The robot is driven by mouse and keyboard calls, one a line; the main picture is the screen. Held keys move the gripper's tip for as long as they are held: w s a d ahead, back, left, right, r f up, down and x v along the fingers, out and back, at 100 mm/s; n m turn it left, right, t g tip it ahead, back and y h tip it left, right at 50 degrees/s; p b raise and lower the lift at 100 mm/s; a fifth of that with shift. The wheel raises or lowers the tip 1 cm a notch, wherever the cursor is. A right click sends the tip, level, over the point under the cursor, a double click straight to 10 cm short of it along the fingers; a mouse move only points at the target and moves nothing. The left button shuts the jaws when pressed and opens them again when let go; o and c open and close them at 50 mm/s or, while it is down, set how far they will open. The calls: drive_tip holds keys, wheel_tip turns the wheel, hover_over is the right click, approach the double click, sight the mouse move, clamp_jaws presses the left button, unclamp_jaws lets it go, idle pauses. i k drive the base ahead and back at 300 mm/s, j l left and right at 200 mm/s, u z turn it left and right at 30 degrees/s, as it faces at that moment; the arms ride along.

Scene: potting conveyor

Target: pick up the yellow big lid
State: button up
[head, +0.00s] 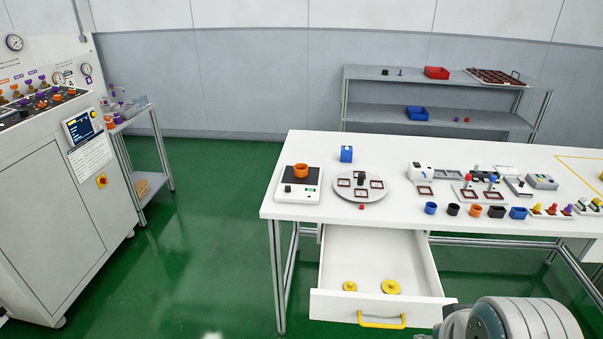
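The yellow big lid (391,287) lies in the open white drawer (335,303) under the table, right of the middle of the drawer floor. It is a flat round disc with a small knob on top. A smaller yellow lid (350,286) of similar shape lies to its left in the same drawer, apart from it. The drawer is pulled out and has a yellow handle (382,320) on its front. Part of my arm shows at the bottom right, near the drawer's right front corner. My gripper is not visible.
The white table (300,213) above the drawer holds a scale (299,195) with an orange cup, a round turntable (361,197), and several coloured cups and small devices. A shelf (355,115) stands behind. A machine (50,190) stands left, with clear green floor between.

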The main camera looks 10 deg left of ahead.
sight(389, 286)
drive_tip(key=i+l, duration=0.15)
drive_tip(key=i, duration=0.25)
drive_tip(key=i+l, duration=0.1)
drive_tip(key=i, duration=0.35)
